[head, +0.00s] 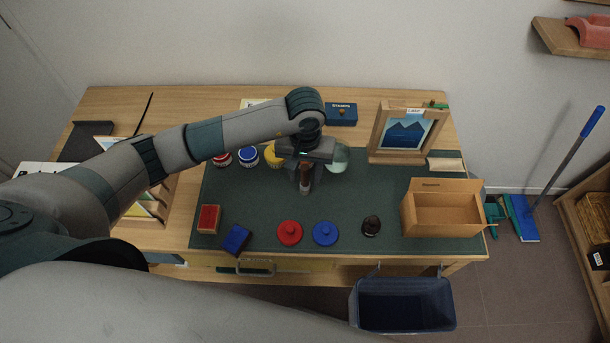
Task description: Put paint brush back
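My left gripper (305,178) points down over the green mat, in front of the paint jars. A slim brown thing (306,177), which looks like the paint brush seen nearly end-on, stands between its fingers, and they appear shut on it. A round clear glass jar (341,160) stands just right of the gripper, partly hidden by it. A yellow paint jar (272,155), a blue one (248,157) and a red one (222,158) stand to the left, partly behind my arm. My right gripper is not in view.
The green mat (260,200) holds a red lid (289,232), a blue lid (325,233), a dark brown lump (371,225), a red block (208,218) and a blue block (236,239). An open cardboard box (408,215) and a framed picture (376,150) stand right. A bin (404,285) is below.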

